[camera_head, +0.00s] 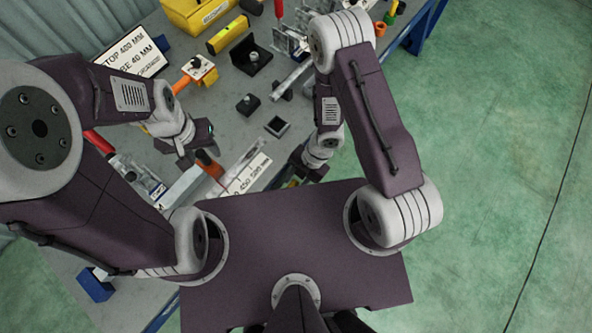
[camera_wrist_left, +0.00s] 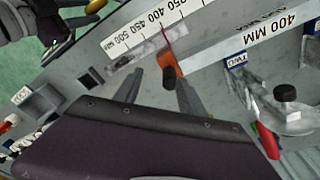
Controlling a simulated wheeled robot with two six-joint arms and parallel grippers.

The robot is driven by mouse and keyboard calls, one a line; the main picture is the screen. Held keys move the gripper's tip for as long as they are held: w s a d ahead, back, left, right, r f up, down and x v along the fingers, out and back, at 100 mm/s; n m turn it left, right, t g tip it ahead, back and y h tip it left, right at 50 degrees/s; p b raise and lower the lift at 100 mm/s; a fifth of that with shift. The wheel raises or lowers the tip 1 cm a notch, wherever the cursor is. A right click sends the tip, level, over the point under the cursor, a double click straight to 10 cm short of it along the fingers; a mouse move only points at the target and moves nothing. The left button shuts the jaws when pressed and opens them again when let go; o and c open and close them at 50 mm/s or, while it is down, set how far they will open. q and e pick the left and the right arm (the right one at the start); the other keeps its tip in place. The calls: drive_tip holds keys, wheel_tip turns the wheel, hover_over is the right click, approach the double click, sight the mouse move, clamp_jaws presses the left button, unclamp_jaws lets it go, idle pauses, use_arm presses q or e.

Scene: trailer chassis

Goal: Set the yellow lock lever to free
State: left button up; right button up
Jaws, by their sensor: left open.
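I cannot clearly make out a yellow lock lever. A small yellow part (camera_head: 293,182) shows by my right gripper (camera_head: 301,176), and a yellow piece also shows at the top of the left wrist view (camera_wrist_left: 95,6); what it belongs to is unclear. My left gripper (camera_head: 200,158) is over the bench. In the left wrist view its two fingers (camera_wrist_left: 160,84) are apart, with an orange handle (camera_wrist_left: 169,71) beyond and between their tips; contact is not visible. The orange handle is partly hidden in the head view (camera_head: 210,165). My right gripper's fingers are too small to judge.
The grey bench (camera_head: 235,120) carries a white scale strip (camera_head: 245,176), a dark square socket (camera_head: 277,126), a black bracket (camera_head: 250,56), a yellow spirit level (camera_head: 228,35) and a yellow box (camera_head: 200,12). A red-handled clamp (camera_wrist_left: 268,140) stands right of my left gripper in the wrist view.

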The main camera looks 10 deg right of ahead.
clamp_jaws()
idle(1.3)
